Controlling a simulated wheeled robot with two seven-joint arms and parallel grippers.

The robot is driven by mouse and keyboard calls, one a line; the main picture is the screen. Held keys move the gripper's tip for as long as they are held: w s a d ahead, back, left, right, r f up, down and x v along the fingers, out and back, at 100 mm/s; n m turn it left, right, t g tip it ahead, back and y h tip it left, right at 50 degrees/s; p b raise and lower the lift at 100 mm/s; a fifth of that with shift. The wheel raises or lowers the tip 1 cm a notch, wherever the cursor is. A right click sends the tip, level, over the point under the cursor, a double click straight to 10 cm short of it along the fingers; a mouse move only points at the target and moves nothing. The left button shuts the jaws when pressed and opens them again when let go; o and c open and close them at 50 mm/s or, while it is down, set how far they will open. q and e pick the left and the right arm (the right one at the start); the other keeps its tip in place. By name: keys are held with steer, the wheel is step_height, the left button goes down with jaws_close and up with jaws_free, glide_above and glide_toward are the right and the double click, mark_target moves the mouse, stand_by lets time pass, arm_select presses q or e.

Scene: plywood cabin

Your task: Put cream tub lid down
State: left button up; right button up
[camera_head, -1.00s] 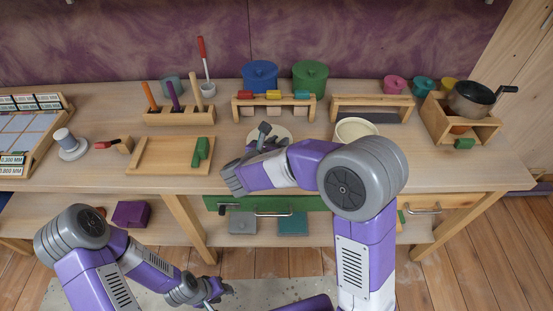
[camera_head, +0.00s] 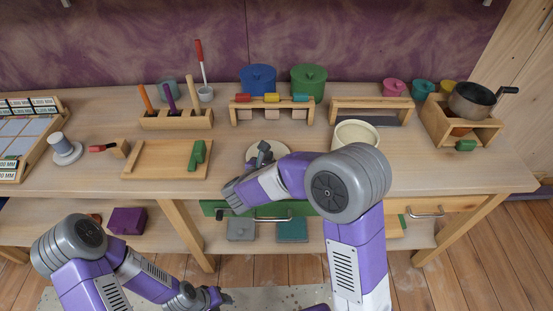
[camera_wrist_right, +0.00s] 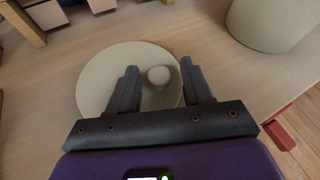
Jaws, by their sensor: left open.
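The cream tub lid (camera_wrist_right: 100,82) is a round, flat cream disc with a pale knob (camera_wrist_right: 158,75). It looks flat on the table, left of the open cream tub (camera_head: 355,133). In the head view the lid (camera_head: 254,151) is partly hidden by my right gripper (camera_head: 262,155). My right gripper (camera_wrist_right: 161,82) is over the lid, its two fingers spread on either side of the knob with gaps showing. The tub (camera_wrist_right: 268,22) also shows in the right wrist view. My left gripper (camera_head: 222,297) is open and empty, low in front of the table.
A wooden rack (camera_head: 272,113) with coloured blocks stands behind the lid. A wooden tray (camera_head: 155,160) with a green block lies to the left. A dark pan (camera_head: 470,100) sits on a wooden stand at the right. Bare tabletop shows between the tray and the lid.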

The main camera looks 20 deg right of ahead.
steer(key=shift+s+a+r, duration=0.1)
steer(key=shift+a+r, duration=0.05)
steer(key=shift+r, duration=0.1)
steer(key=p+v, duration=0.3)
steer(key=v, duration=0.8)
steer(key=shift+s+r, duration=0.15)
steer(key=shift+s, duration=0.05)
steer(key=shift+a, duration=0.1)
